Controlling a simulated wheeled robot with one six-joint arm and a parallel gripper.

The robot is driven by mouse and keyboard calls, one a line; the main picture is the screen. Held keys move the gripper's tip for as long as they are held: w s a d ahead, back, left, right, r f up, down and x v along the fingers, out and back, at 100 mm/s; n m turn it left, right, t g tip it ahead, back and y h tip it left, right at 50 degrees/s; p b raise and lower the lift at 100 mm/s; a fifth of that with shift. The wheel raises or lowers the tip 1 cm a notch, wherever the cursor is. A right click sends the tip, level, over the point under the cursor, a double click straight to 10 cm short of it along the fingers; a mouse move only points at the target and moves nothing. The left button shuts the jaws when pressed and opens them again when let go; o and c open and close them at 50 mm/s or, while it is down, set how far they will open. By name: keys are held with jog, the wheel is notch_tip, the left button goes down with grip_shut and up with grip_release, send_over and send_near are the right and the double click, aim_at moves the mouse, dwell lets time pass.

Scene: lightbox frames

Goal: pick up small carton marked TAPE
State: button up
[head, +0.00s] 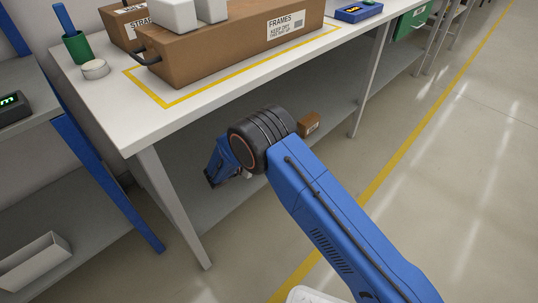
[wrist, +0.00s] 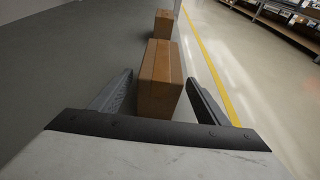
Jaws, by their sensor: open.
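In the wrist view a brown carton (wrist: 160,78) lies between the two fingers of my gripper (wrist: 160,80). The gripper is open, with a finger on either side of the carton and the right one looking closer to it. I can read no TAPE mark on it. A second small brown carton (wrist: 164,23) stands farther off on the same grey surface. In the head view one small carton (head: 309,125) shows on the low shelf, just right of my arm's black joint. Its mark is too small to read. My arm hides most of the gripper area there.
The white table (head: 200,108) stands above the low shelf (head: 195,215), its legs at the front edge. On it are a large carton marked FRAMES (head: 225,45), a carton marked STRAP (head: 125,22) and a green cup (head: 77,47). The floor at right is clear.

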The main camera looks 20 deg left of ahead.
jog(key=shift+x, duration=2.7)
jog(key=shift+w+a, duration=0.1)
jog(key=c, duration=1.4)
